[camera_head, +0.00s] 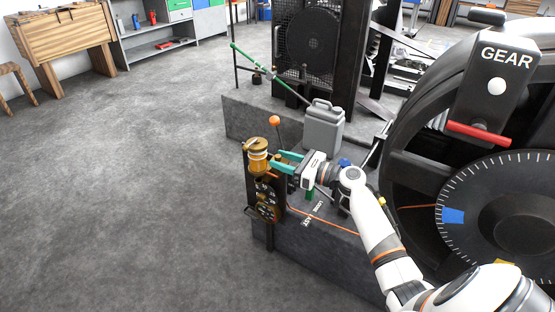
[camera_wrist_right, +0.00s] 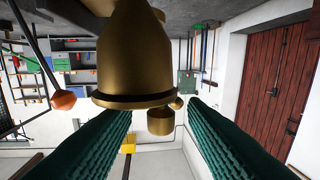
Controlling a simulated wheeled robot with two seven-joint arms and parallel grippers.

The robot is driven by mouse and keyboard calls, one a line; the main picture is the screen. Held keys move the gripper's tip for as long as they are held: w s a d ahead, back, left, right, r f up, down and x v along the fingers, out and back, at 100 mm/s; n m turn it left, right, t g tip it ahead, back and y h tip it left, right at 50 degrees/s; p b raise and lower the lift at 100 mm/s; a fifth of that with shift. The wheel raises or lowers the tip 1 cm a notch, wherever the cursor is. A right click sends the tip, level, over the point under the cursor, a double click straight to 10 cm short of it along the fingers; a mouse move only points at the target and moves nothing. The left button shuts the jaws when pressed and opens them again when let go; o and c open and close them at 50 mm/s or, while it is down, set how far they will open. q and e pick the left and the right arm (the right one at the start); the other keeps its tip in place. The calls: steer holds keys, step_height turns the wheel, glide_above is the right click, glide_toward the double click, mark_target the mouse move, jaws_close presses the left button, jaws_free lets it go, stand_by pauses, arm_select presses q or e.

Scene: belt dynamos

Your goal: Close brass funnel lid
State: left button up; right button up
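The brass funnel (camera_head: 258,164) stands on top of a dark panel post at the front of the machine, and its top shows a brass lid part (camera_head: 249,144). In the right wrist view, the large brass body (camera_wrist_right: 135,50) fills the upper middle, with a small brass cup-shaped piece (camera_wrist_right: 160,122) below its rim. I cannot tell how far the lid is open. My right gripper (camera_head: 277,161) is just right of the funnel, its teal fingers apart and pointing at it. The fingers also show spread in the wrist view (camera_wrist_right: 158,110), with no visible grip. My left gripper is not in view.
An orange-knobbed lever (camera_head: 274,120) rises close behind the funnel. A grey jerrycan (camera_head: 323,127) stands behind my right gripper. The gauge panel (camera_head: 267,197) is below the funnel. The large black wheel (camera_head: 425,175) is at right. Open floor lies left.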

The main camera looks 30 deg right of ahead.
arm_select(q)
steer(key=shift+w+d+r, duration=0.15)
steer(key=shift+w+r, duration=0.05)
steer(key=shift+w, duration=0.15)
arm_select(e)
steer(key=shift+x, duration=1)
steer(key=shift+c, duration=0.2)
jaws_close()
steer(key=shift+w+a+m+t+h+p, duration=0.15)
steer(key=shift+m+t+h+p, duration=0.1)
steer(key=shift+m+h+p, duration=0.25)
steer(key=shift+w+m+t+h+p, duration=0.15)
steer(key=shift+m+t+h+p, duration=0.15)
steer(key=shift+h, duration=0.3)
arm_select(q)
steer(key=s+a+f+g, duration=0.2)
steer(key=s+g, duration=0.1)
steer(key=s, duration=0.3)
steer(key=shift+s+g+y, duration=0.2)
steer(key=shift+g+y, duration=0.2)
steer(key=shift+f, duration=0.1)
arm_select(e)
steer(key=shift+o, duration=0.2)
jaws_free()
steer(key=shift+s, duration=0.1)
